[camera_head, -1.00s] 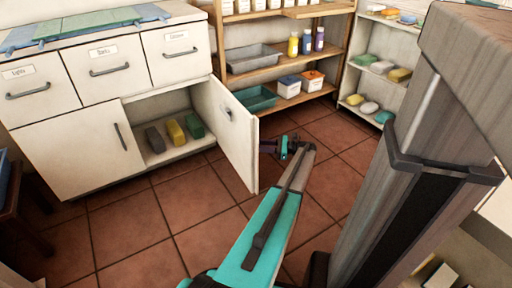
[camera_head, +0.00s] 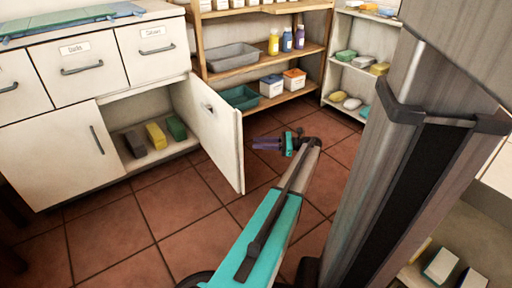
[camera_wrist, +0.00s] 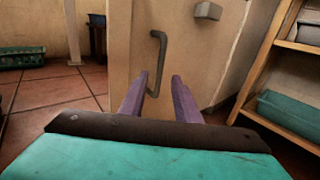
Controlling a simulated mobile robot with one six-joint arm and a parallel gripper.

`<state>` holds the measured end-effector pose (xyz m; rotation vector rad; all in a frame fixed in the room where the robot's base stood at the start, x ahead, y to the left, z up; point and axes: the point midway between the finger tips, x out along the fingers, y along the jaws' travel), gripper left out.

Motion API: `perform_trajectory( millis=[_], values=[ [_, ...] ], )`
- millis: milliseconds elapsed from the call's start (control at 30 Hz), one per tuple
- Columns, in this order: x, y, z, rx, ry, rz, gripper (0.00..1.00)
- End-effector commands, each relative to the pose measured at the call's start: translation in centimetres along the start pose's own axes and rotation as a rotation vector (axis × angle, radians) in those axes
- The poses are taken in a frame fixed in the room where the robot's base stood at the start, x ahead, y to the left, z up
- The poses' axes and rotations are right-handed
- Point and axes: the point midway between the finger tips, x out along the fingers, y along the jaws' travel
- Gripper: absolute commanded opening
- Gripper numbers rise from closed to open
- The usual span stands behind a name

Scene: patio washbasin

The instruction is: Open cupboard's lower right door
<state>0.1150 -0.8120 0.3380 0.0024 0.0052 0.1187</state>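The white cupboard (camera_head: 75,150) stands at the left in the head view. Its lower right door (camera_head: 222,135) is swung well out from the front, showing the open compartment. My gripper (camera_head: 256,143) is low on the outer side of this door, with purple fingers pointing toward it. In the wrist view, a grey bar handle (camera_wrist: 157,62) is upright on the door's face (camera_wrist: 190,60). My gripper (camera_wrist: 158,78) is open there, its two fingers apart with the handle just ahead between them. I cannot tell whether they touch it.
Dark, yellow and green blocks (camera_head: 155,135) sit inside the compartment. The lower left door (camera_head: 60,155) is shut. A wooden shelf (camera_head: 265,80) with trays, bottles and boxes stands right of the cupboard. Tiled floor (camera_head: 150,215) is free in front of the cupboard.

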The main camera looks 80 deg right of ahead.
Motion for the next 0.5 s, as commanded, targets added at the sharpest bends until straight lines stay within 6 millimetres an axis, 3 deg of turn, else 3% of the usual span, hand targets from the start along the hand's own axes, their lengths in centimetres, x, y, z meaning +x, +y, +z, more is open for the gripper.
perform_trajectory(
  millis=[500],
  values=[
    [-3.1,0.0,-0.4,0.000,0.000,-0.001,0.29]
  ],
)
